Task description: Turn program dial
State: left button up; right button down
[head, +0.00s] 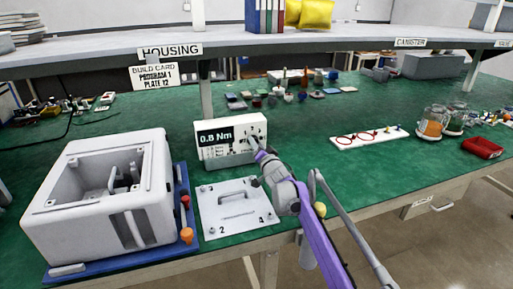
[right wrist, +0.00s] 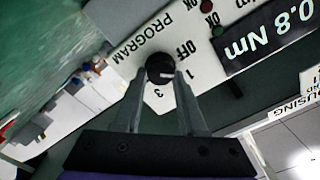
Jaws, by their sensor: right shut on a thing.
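The white control box (head: 212,153) stands on the green bench and its display reads 0.8 Nm. Its black program dial (right wrist: 159,67) shows in the right wrist view beside the word PROGRAM, with OFF, 1 and 3 printed around it. A white mark on the dial appears to point toward the 1. My right gripper (head: 256,150) is at the box's front face. In the right wrist view its two fingers (right wrist: 160,78) are closed on the dial, one on each side. My left gripper is not in view.
A white housing (head: 75,225) sits on a blue base at the left. A flat plate with a handle (head: 225,222) lies in front of the box. A build card (head: 155,77) reads Program 1, Plate 12.

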jog(key=shift+m, duration=0.4)
jog(key=shift+c, duration=2.4)
grip_release()
jog(key=v, duration=1)
jog(key=shift+s+d+p, duration=0.15)
jog(key=shift+s+p, duration=0.15)
jog(key=shift+s, duration=0.1)
